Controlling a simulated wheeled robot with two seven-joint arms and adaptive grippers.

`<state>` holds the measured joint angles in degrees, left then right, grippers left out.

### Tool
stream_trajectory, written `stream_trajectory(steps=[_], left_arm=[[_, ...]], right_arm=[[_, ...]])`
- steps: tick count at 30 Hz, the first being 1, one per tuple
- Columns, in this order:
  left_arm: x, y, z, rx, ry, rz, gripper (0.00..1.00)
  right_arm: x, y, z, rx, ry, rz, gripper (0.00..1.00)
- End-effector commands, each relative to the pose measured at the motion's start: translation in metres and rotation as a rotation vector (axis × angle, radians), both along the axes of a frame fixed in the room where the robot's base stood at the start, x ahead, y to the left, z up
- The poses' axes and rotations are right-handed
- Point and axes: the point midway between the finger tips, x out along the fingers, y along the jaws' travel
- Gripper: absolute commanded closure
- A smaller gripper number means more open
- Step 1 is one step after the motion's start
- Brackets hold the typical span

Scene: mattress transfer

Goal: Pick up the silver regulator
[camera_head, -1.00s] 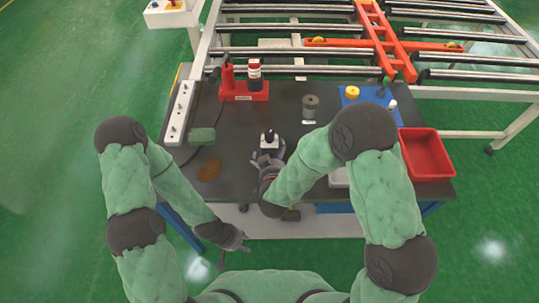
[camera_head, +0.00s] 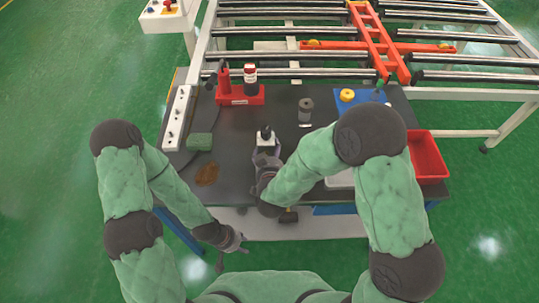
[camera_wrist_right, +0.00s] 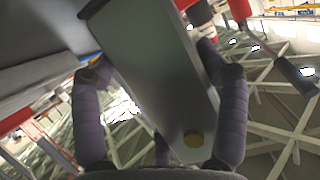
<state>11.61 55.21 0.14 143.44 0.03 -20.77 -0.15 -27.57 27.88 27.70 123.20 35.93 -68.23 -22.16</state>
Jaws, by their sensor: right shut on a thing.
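The silver regulator (camera_head: 266,142), a pale block with a black knob on top, is at the middle of the dark table. My right gripper (camera_head: 266,157) is shut on its near part. In the right wrist view the regulator (camera_wrist_right: 155,75) is a large grey block between the dark fingers, with a round brass-coloured spot near its lower end. The head view does not show clearly whether its base touches the table. My left gripper (camera_head: 233,246) is open and empty, low in front of the table's near edge.
A red holder (camera_head: 240,95) with bottles stands at the back left of the table. A grey cylinder (camera_head: 305,110) stands right of the regulator, and a red bin (camera_head: 427,158) is at the right edge. A green block (camera_head: 199,141) and brown patch (camera_head: 207,174) lie left.

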Motion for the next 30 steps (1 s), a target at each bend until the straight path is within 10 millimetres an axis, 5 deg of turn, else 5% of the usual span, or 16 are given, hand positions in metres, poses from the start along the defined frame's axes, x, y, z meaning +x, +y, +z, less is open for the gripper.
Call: stream_trajectory(steps=[8, 18, 30], left_arm=[[0.0, 0.0, 0.028, 0.0, 0.0, 0.0, 0.6], [0.0, 0.0, 0.045, 0.0, 0.0, 0.0, 0.6], [0.0, 0.0, 0.05, 0.0, 0.0, 0.0, 0.6]], right_arm=[[-0.048, 0.002, 0.061, 0.0, -0.004, 0.006, 0.85], [-0.113, 0.004, 0.084, -0.001, -0.001, 0.007, 0.85], [-0.134, 0.004, 0.091, 0.001, 0.0, 0.003, 0.85]])
